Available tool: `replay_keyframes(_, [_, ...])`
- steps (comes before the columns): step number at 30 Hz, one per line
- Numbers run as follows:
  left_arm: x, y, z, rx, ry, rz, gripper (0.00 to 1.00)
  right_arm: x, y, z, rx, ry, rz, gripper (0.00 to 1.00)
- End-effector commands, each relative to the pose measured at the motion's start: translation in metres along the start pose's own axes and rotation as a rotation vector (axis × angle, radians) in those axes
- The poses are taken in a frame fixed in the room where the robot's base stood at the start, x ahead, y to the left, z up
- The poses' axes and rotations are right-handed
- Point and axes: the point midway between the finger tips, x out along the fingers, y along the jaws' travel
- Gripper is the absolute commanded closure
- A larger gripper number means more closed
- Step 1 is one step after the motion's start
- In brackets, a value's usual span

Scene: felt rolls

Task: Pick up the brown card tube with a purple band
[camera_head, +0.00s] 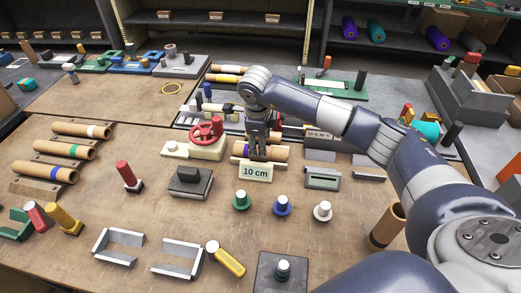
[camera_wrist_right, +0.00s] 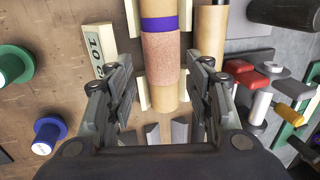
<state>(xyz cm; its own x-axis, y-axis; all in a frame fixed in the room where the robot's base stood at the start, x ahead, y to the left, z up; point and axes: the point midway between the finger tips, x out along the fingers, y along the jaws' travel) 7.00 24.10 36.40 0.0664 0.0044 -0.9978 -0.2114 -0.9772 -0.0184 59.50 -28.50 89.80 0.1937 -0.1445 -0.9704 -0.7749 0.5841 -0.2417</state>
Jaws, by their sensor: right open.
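The brown card tube with a purple band (camera_wrist_right: 159,24) lies in the middle of the right wrist view, with a rough pinkish-brown sleeve below the band. It rests on a pale cradle behind the "10 cm" sign. In the head view the tube (camera_head: 281,152) is partly hidden by my right gripper (camera_head: 258,155). My right gripper, also in the right wrist view (camera_wrist_right: 162,75), is open, with one finger on each side of the tube. Both fingers look apart from it; their exact height over it is unclear. My left gripper is not in view.
The "10 cm" sign (camera_head: 257,172) stands just in front of the cradle. A second plain tube (camera_wrist_right: 210,30) lies close beside it. A red handwheel (camera_head: 207,131) is at the left. Several capped pegs and a grey gauge block (camera_head: 322,178) stand nearby. Banded tubes (camera_head: 64,149) lie on racks at far left.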

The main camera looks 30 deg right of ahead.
Motion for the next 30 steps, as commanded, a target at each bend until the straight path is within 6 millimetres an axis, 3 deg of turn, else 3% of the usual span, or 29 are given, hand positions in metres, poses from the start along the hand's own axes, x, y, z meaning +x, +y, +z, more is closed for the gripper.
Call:
replay_keyframes(5, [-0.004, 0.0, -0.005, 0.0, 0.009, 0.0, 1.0, 0.012, 0.0, 0.0, 0.001, 0.002, 0.0, 0.52])
replay_keyframes(13, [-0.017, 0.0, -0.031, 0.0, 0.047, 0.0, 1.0, 0.051, -0.001, 0.004, 0.001, 0.003, 0.001, 0.52])
replay_keyframes(23, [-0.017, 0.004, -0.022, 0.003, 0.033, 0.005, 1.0, 0.06, -0.001, 0.004, 0.0, 0.001, -0.001, 0.52])
replay_keyframes(30, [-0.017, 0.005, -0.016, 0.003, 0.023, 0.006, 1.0, 0.06, -0.001, 0.004, 0.0, 0.001, -0.001, 1.0])
